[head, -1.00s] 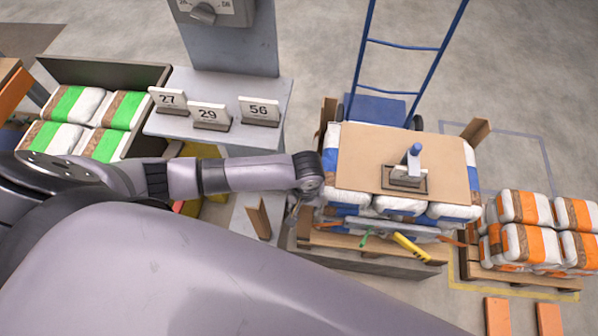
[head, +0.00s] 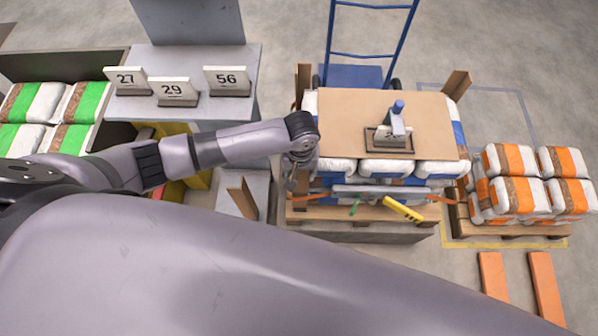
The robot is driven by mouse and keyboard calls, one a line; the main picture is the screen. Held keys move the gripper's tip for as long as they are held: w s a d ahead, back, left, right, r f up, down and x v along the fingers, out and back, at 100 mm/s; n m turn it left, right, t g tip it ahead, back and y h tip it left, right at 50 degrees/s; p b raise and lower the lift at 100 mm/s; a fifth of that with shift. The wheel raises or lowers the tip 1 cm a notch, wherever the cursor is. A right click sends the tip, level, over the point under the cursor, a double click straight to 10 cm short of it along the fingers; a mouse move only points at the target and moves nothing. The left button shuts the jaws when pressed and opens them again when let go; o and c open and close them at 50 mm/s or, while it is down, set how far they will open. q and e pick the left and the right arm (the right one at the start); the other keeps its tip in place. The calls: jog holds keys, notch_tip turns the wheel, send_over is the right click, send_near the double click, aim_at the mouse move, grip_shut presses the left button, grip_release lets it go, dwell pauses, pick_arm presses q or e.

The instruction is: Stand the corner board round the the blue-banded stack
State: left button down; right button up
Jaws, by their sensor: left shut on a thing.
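The blue-banded stack (head: 362,171) of white bags stands on a wooden pallet with a brown sheet (head: 350,115) on top. Corner boards stand upright at its back left (head: 303,84) and back right (head: 455,85). Another brown corner board (head: 241,197) stands on the grey ledge to the left of the stack. My left gripper (head: 291,184) points down beside the stack's front left corner, to the right of that ledge board and apart from it in the picture. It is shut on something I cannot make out. My right gripper is not in view.
A hand tool (head: 394,128) sits on the sheet. A grey bar, a yellow handle (head: 402,209) and orange strap ends show at the stack's front. A blue hand truck (head: 369,57) stands behind. Orange-banded bags (head: 520,180) are at right, numbered cards (head: 174,91) at left.

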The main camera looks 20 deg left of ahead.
pick_arm(q)
jog(key=c, duration=0.9)
grip_release()
jog(key=shift+o, duration=0.2)
notch_tip(320, 180, up, 12)
